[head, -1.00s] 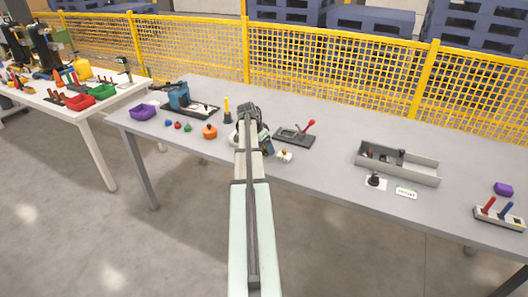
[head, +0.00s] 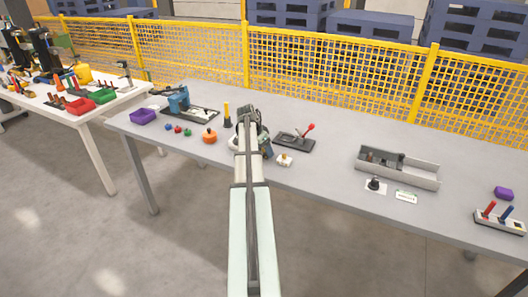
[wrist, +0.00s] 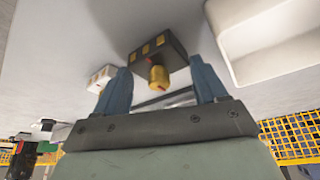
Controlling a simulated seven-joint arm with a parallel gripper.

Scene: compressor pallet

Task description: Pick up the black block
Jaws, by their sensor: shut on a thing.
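The black block (wrist: 160,50) shows in the wrist view as a dark block with yellow squares on its side and a yellow cylinder with a red mark projecting towards the camera. It is between the two blue fingers of my gripper (wrist: 161,78), which is shut on it. In the head view my gripper is at the end of my arm over the middle of the table, largely covered by the arm. I cannot make out the black block there.
A small white block with yellow parts (head: 284,159) lies right of my gripper; it also shows in the wrist view (wrist: 100,79). A fixture with a red lever (head: 294,141), an orange knob (head: 209,136) and a black-yellow post (head: 227,115) are nearby. A grey tray (head: 425,177) stands further right.

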